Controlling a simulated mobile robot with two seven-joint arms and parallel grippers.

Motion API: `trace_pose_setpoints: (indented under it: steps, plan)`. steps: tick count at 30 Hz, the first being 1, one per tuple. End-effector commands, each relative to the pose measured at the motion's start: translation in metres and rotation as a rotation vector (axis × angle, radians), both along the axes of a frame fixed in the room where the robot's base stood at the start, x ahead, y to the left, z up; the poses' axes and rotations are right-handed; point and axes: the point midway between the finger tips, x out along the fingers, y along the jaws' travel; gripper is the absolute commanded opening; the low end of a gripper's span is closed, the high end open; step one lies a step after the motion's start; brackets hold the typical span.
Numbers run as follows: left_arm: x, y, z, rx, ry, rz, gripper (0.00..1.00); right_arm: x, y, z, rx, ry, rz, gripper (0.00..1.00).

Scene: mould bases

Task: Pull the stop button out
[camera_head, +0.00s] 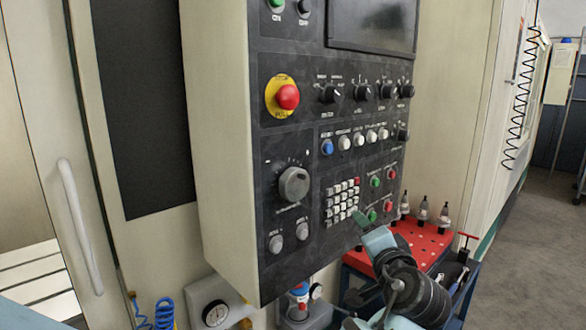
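The stop button (288,97) is a red mushroom head on a round yellow plate, at the upper left of the dark control panel (258,200). Whether it is pressed in or out cannot be told from this view. My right arm comes in from the bottom right. Its gripper (362,222) is in front of the panel's lower right part, below and to the right of the stop button and well apart from it. The fingers are seen too narrowly to tell whether they are open. My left gripper is not in view.
Selector knobs (331,94), a large dial (294,184), a keypad (341,203) and coloured buttons share the panel. A red-topped cart (425,245) with tool holders stands behind my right arm. A door handle (80,225) is at left. Space before the stop button is clear.

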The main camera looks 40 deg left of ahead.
Motion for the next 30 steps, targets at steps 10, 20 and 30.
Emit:
trace_pose_setpoints:
  steps: [10,20,30]
  plan:
    - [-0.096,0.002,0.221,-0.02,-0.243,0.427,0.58,0.009,-0.001,0.01,-0.002,-0.027,-0.001,0.36]
    - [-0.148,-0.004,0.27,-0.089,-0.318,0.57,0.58,0.01,-0.002,0.011,-0.003,-0.031,-0.002,0.36]
    - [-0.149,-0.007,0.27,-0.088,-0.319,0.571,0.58,0.01,-0.002,0.011,-0.004,-0.03,-0.001,0.36]
